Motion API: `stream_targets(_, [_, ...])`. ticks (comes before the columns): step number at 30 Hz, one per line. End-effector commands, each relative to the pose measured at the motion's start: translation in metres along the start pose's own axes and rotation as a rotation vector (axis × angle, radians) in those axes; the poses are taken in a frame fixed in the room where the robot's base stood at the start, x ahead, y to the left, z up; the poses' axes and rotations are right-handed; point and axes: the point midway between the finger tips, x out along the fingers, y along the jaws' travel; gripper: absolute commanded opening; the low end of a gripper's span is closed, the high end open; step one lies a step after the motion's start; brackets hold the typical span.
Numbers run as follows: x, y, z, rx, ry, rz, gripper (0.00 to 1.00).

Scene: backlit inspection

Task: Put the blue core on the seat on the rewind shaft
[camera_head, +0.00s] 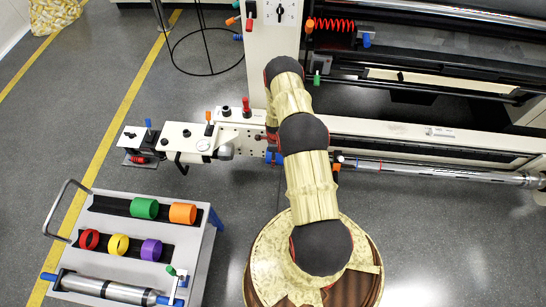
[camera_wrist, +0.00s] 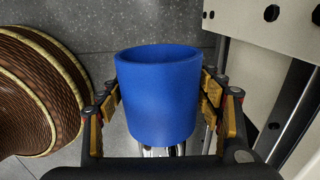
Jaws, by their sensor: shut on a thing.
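The blue core (camera_wrist: 158,95) is a hollow cylinder and fills the middle of the wrist view, its open end facing up in the picture. My gripper (camera_wrist: 160,100) is shut on it, with yellow-padded fingers on its left and right sides. A bit of shiny metal (camera_wrist: 160,151) shows just below the core; I cannot tell whether the core is around it. In the head view the rewind shaft (camera_head: 440,172) runs to the right from behind my arm. My arm hides the gripper there. A small blue part (camera_head: 273,157) shows beside the arm; I cannot tell whether it is the core.
A grey cart (camera_head: 130,275) at lower left holds green (camera_head: 144,208), orange (camera_head: 182,213), red (camera_head: 89,239), yellow (camera_head: 118,244) and purple (camera_head: 151,249) cores and a metal roller (camera_head: 105,288). A pale machine panel (camera_wrist: 265,60) stands close at right in the wrist view.

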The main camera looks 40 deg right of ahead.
Motion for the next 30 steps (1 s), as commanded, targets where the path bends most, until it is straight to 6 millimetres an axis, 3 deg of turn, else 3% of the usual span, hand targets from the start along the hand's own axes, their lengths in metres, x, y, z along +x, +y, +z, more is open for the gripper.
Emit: stream_targets(30, [-0.001, 0.000, -0.028, 0.000, 0.000, 0.000, 0.35])
